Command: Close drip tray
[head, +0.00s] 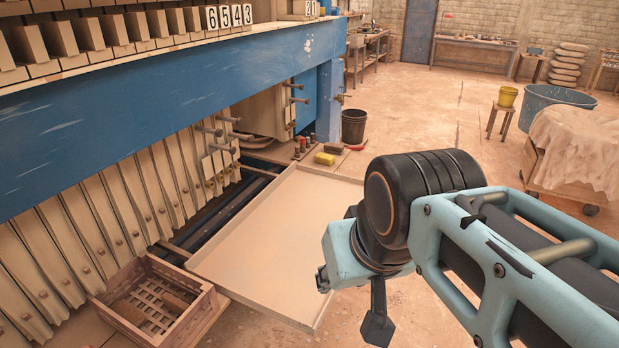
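The drip tray (273,237) is a wide, shallow, beige tray with a low rim. It sticks out from under the blue filter press (170,115) into the room, so it stands open. Dark rails (222,213) show in the gap between the tray and the row of press plates. My gripper (375,318) hangs at the right of the tray, pointing down near its outer edge. Only a dark finger-like part shows clearly; the rest is hidden behind my wrist. I cannot tell whether it touches the tray, and nothing is seen held in it.
A wooden crate (112,308) stands at the tray's near left corner. A yellow sponge (324,158) and small items lie beyond the tray's far end, near a dark bucket (354,126). A cloth-covered cart (577,150) stands at right. The floor between is clear.

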